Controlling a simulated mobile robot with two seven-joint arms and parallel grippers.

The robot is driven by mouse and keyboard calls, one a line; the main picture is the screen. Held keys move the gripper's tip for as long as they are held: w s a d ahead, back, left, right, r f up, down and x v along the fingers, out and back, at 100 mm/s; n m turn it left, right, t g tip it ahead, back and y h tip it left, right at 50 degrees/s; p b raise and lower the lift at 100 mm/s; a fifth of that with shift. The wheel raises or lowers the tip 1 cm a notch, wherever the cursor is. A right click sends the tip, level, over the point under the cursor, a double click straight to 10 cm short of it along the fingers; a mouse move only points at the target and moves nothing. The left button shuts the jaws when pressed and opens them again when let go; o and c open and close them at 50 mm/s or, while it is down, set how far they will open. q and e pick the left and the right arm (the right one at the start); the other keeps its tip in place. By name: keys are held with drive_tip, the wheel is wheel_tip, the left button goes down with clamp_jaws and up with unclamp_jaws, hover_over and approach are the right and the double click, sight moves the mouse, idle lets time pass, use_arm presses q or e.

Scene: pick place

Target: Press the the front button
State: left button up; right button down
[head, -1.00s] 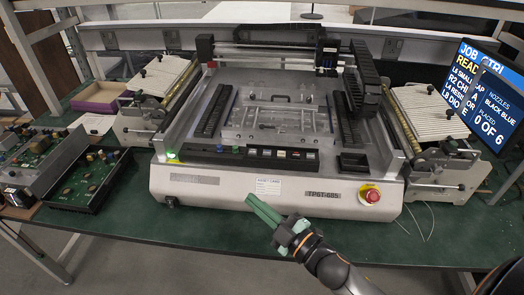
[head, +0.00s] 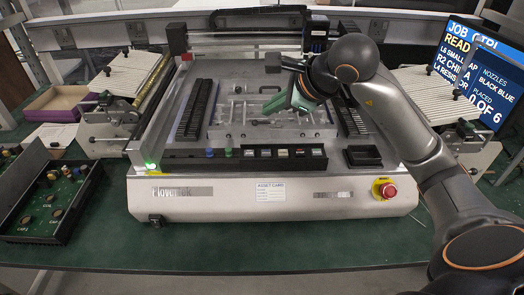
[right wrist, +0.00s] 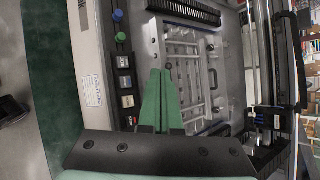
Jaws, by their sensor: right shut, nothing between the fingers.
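The machine's front strip carries a row of small square buttons (head: 283,153), with a blue knob (head: 210,153) and a green knob (head: 228,152) to their left. A red mushroom button (head: 388,190) on a yellow base sits at the right of the front face. My right gripper (head: 270,108), with green fingers, is shut and empty over the machine's middle bed, behind the button row. In the right wrist view its fingertips (right wrist: 160,72) overlap the clear plate's edge, and the square buttons (right wrist: 127,101) show to their left. My left gripper is out of view.
The clear fixture plate (head: 225,130) lies under my right gripper. A gantry (head: 240,52) crosses behind it. Feeders flank the machine (head: 230,195), and a screen (head: 475,75) stands at the right. The green table front (head: 230,250) is clear.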

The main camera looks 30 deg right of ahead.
sight(266, 154)
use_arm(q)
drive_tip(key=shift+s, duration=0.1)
use_arm(e)
drive_tip(key=shift+f, duration=0.1)
use_arm(q)
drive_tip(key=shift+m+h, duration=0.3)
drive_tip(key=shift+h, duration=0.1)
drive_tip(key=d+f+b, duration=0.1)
drive_tip(key=b, duration=0.1)
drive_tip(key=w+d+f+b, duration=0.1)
drive_tip(key=b, duration=0.1)
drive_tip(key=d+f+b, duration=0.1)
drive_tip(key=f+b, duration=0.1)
drive_tip(key=b, duration=0.1)
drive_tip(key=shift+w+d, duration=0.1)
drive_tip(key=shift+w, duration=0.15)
use_arm(e)
wheel_tip(266, 154, down, 9)
drive_tip(key=shift+r, duration=0.15)
use_arm(q)
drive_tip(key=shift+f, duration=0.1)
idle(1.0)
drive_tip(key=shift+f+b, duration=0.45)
drive_tip(key=shift+b, duration=0.15)
use_arm(e)
drive_tip(key=shift+f, duration=0.4)
